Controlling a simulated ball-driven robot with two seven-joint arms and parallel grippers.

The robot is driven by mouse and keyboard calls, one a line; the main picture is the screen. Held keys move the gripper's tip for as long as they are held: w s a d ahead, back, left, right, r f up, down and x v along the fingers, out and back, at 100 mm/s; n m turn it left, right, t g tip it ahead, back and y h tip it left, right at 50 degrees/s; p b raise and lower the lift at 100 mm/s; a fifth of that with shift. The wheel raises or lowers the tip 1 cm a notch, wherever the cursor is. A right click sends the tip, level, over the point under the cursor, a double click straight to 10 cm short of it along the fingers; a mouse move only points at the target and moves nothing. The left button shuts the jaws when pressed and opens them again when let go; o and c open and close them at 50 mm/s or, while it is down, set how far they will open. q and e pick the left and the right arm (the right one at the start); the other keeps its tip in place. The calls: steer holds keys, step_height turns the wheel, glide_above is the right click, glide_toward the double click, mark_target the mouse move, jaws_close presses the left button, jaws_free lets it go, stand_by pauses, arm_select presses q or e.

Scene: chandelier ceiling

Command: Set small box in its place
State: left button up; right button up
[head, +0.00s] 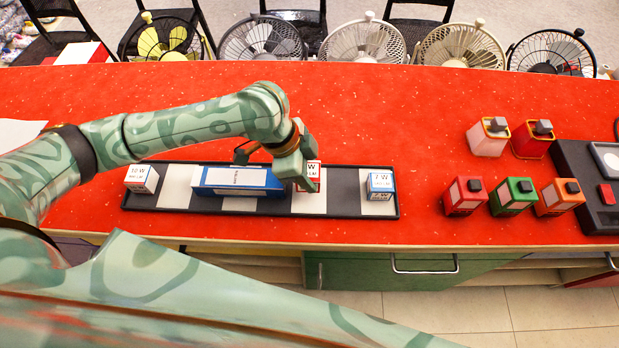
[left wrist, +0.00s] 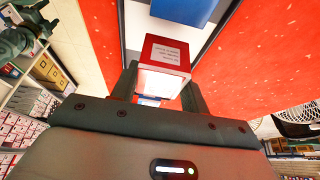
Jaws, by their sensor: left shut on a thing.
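My left gripper (head: 302,180) is shut on a small red and white box (head: 313,174), whose label ends in "W" in the head view. The box stands over a pale section of the dark tray (head: 345,208); I cannot tell whether it touches the tray. In the left wrist view the box (left wrist: 166,52) sits between the two fingers of the gripper (left wrist: 161,85), with its labelled red face showing. The gripper hides part of the box in the head view. My right gripper is not in view.
A long blue and white box (head: 238,181) lies just left of the gripper on the tray. A 10 W box (head: 142,178) is at the tray's left end, a 7 W box (head: 380,186) at its right. Several coloured canisters (head: 512,195) stand right; fans (head: 362,42) stand behind.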

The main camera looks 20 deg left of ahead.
arm_select(q)
step_height(320, 180, down, 4)
steer(key=shift+w+r+b, duration=0.15)
steer(key=shift+b, duration=0.8)
steer(key=shift+r, duration=0.15)
steer(key=o, duration=1)
steer(key=shift+r, duration=0.25)
steer(key=p+v, duration=0.5)
steer(key=v, duration=0.6)
steer(key=shift+r, duration=0.25)
